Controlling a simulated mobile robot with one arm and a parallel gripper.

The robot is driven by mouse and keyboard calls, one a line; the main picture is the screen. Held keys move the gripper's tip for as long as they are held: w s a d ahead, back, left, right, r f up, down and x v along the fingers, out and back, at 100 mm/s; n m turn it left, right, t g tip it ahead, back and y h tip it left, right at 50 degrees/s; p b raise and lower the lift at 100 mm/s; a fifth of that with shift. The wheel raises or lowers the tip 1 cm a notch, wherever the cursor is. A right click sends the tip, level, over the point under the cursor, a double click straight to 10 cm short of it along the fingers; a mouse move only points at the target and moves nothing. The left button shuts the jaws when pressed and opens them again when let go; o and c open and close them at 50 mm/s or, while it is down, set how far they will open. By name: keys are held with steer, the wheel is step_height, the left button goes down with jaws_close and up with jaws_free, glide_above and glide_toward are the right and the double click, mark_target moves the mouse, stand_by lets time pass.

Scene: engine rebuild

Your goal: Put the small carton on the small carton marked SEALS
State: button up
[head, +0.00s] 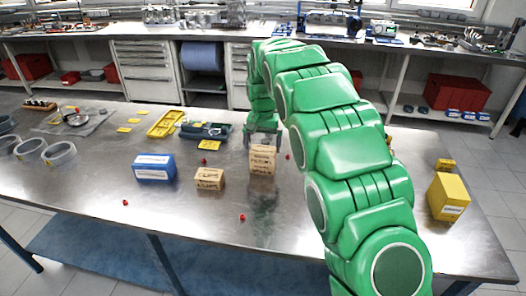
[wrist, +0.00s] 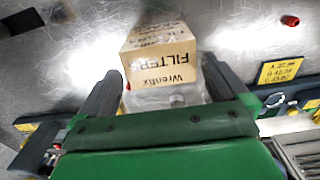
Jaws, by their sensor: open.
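A small tan carton (head: 209,179) with dark print too small to read stands on the steel bench. To its right is a taller tan shape (head: 262,162) with print; it looks like one carton on another, but I cannot be sure. My gripper (head: 262,138) is just above and behind the top of that shape. In the wrist view, a tan carton (wrist: 158,58) marked "Wrenfix FILTERS" lies between and beyond the open fingers of my gripper (wrist: 160,76). I cannot read SEALS on any carton.
A blue carton (head: 154,169) stands left of the tan ones, a yellow carton (head: 448,196) at the right edge. Behind are a yellow tray (head: 166,123) and a dark tray (head: 205,130). Small red parts (head: 242,217) lie about. The front bench is mostly clear.

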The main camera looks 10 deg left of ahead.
mark_target(264, 150)
step_height(264, 150, up, 8)
steer(key=shift+r, duration=0.15)
stand_by(0.3)
steer(key=s+d+r, duration=0.3)
steer(key=s+d, duration=0.6)
steer(key=d, duration=0.1)
steer(key=s+d+r, duration=0.3)
steer(key=s+d, duration=0.7)
steer(key=s+d+f, duration=0.2)
steer(key=s+d, duration=0.1)
steer(key=s, duration=0.7)
steer(key=s+d+f+g, duration=0.1)
steer(key=s+d+f, duration=0.1)
steer(key=s, duration=0.8)
steer(key=s+d+f, duration=0.2)
steer(key=s+d, duration=0.2)
steer(key=s, duration=0.6)
steer(key=shift+d+f+g, duration=0.15)
steer(key=shift+f+g, duration=0.15)
steer(key=shift+g, duration=0.1)
